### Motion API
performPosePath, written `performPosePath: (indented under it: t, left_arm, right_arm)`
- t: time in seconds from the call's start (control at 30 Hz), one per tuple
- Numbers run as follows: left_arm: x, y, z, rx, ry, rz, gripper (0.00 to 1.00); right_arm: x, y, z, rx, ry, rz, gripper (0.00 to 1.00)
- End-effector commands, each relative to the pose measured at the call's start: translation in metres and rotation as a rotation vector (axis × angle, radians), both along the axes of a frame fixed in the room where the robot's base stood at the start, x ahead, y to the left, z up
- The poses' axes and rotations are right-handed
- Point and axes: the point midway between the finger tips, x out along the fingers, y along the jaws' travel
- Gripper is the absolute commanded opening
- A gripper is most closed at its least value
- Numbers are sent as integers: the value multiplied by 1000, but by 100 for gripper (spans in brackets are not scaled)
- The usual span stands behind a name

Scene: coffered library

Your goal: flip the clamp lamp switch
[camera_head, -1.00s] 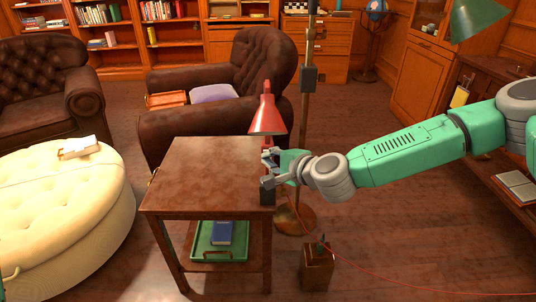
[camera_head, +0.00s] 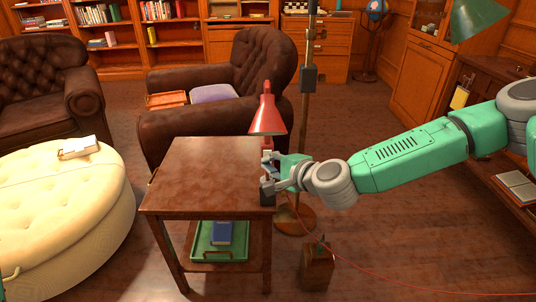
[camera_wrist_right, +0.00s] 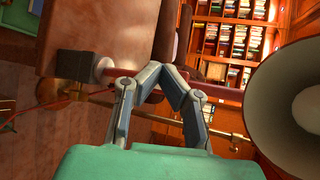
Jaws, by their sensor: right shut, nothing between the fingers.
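The clamp lamp has a red conical shade (camera_head: 267,112) and stands at the right edge of the small wooden side table (camera_head: 200,165). Its dark clamp (camera_head: 267,192) sits on the table edge. In the right wrist view the pale inside of the shade (camera_wrist_right: 300,100) fills the right side, and the clamp (camera_wrist_right: 75,66) is at the table edge. My right gripper (camera_head: 268,170) is shut and empty, beside the lamp's stem below the shade. In the wrist view its fingertips (camera_wrist_right: 165,72) meet close to the red stem. I cannot make out the switch. My left gripper is not in view.
A brown armchair (camera_head: 215,125) and a brass floor-lamp pole (camera_head: 306,110) stand behind the table. A green tray (camera_head: 237,242) with a blue book is on its lower shelf. A cream ottoman (camera_head: 60,215) is at left. A red cord (camera_head: 400,292) crosses the floor.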

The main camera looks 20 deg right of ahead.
Motion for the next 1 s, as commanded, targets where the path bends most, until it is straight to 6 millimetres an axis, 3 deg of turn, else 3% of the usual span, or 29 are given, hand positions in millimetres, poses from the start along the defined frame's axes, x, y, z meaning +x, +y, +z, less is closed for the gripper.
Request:
performPosePath:
  t: [0.5,1.0]
  left_arm:
    - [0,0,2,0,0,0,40]
    - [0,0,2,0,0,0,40]
  right_arm:
    - [-44,13,-6,1,2,1,0]
    - [-46,13,-6,0,1,0,0]
